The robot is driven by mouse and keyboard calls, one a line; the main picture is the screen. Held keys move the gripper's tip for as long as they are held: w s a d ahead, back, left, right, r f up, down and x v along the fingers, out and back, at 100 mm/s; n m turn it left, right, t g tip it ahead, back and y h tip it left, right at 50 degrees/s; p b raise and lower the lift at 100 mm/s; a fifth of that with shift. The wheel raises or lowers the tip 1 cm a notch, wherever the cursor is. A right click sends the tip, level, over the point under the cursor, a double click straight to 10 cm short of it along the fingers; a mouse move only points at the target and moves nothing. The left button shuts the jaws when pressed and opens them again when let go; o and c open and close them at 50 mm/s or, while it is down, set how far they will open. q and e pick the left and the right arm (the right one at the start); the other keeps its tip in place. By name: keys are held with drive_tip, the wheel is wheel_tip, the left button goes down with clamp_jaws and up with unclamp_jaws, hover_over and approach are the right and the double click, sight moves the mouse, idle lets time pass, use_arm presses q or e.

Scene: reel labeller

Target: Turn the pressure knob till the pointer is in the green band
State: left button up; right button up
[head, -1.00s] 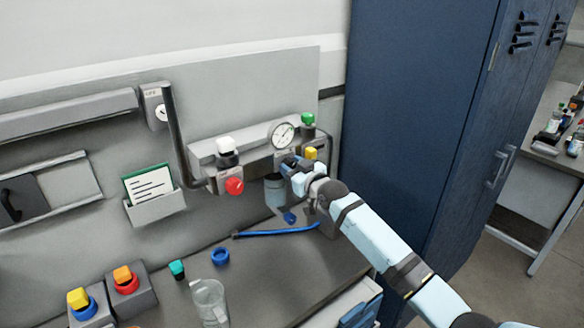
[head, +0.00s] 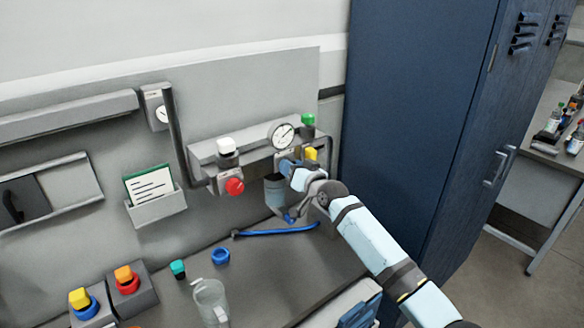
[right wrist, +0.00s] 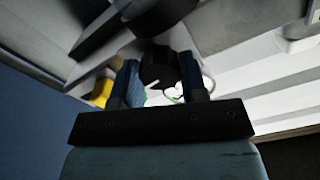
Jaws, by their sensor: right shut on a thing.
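The round pressure gauge (head: 283,135) has a white face and a dark pointer, on the wall unit; in the head view a green patch shows small on its face, and I cannot tell if the pointer lies in it. My right gripper (head: 290,167) is just below the gauge. In the right wrist view the blue fingers of my right gripper (right wrist: 160,85) are shut on a dark knob (right wrist: 160,68), and part of the gauge (right wrist: 178,90) shows behind. In the head view the knob is hidden by the gripper. My left gripper is not in view.
A yellow knob (head: 312,154) is close right of the gripper, and a green cap (head: 308,120) is above it. A red knob (head: 234,187) is to the left. A blue hose (head: 275,231) and a clear jug (head: 211,302) are on the bench. A blue locker (head: 405,130) stands at the right.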

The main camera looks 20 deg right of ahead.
idle(0.4)
drive_tip(key=o, duration=0.9)
drive_tip(key=shift+s, duration=0.1)
drive_tip(key=shift+b+v, duration=1.2)
drive_tip(key=shift+v, duration=5.65)
